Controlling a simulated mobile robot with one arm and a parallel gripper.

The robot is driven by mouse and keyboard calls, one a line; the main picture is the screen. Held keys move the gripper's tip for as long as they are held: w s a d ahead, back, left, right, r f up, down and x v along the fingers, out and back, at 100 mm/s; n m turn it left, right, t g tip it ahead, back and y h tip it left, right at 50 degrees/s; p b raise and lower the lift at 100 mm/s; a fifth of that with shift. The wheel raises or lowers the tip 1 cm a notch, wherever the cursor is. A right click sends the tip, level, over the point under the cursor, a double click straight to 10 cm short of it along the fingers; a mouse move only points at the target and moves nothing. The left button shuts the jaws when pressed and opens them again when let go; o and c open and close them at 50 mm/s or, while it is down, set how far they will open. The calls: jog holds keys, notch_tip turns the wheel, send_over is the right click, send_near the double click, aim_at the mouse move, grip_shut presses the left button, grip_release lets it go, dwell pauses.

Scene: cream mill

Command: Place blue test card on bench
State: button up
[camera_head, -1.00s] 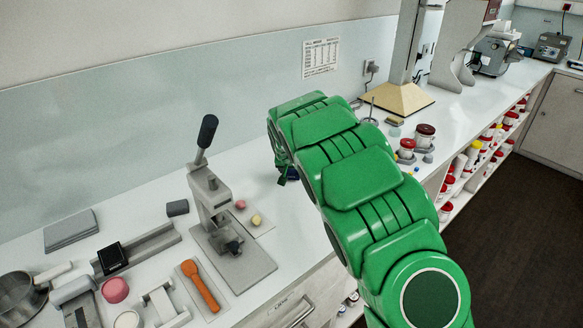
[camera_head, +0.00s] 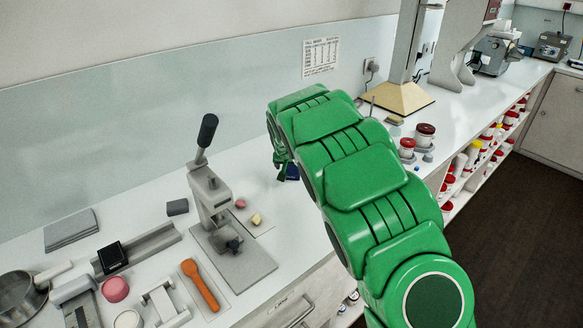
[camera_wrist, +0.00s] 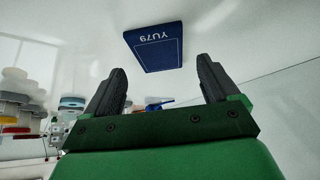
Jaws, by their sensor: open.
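The blue test card (camera_wrist: 154,47), marked "YU79", lies flat on the white bench (camera_wrist: 225,35) in the wrist view. A small dark blue part of the card (camera_head: 292,172) shows beside my green arm in the head view. My gripper (camera_wrist: 160,82) is open and empty, its two dark fingers spread apart. In the wrist view the card appears beyond the fingertips, between and above them, with a visible gap. In the head view my gripper is mostly hidden behind my arm.
A lever press (camera_head: 215,205) stands left of my arm, with an orange spoon (camera_head: 200,286) near it. Red-lidded jars (camera_head: 424,136) stand to the right of my arm.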

jog(key=v, duration=1.1)
